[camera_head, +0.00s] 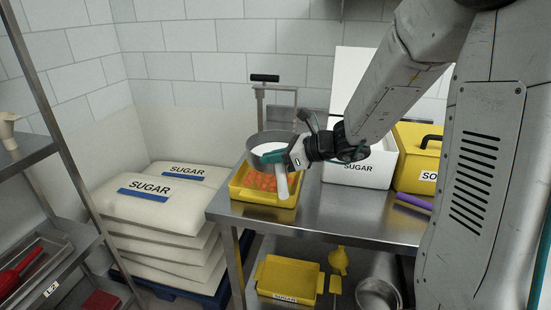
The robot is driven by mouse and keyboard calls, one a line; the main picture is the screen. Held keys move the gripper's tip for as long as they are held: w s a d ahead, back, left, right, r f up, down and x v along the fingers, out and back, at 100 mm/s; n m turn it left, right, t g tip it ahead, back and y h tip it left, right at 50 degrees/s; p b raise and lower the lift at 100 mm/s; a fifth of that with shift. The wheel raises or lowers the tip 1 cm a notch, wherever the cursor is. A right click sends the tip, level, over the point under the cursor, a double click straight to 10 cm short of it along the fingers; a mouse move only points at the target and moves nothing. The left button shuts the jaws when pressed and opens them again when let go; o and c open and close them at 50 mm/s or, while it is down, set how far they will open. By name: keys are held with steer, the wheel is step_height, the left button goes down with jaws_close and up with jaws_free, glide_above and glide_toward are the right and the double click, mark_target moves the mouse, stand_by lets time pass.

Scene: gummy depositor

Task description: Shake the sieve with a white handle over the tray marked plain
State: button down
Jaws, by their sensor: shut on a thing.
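A round metal sieve (257,138) with white inside it is in the head view, above the left end of the steel table. Its white handle (282,186) points down toward the front. My gripper (294,156) is shut on the sieve at the handle's upper end. Below the sieve is a yellow tray (265,198) holding several orange pieces. The sieve and handle cover part of the tray, and I can read no marking on it. I cannot tell the height of the gap between sieve and tray.
A white box marked SUGAR (358,174) and a yellow box (412,165) stand to the right on the steel table (315,212). A post with a black handle (264,78) rises behind the tray. Sugar sacks (148,192) are stacked left. The lower shelf holds a yellow container (288,276).

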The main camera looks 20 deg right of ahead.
mark_target(253, 158)
steer(key=shift+w+d+f, duration=0.1)
steer(key=shift+w+f, duration=0.25)
steer(key=shift+w, duration=0.5)
steer(key=shift+w+f, duration=0.3)
steer(key=shift+w, duration=0.55)
steer(key=shift+d, duration=0.2)
steer(key=shift+d, duration=0.5)
steer(key=shift+a, duration=1.55)
steer(key=shift+d, duration=0.1)
steer(key=shift+d, duration=0.1)
steer(key=shift+d, duration=1.35)
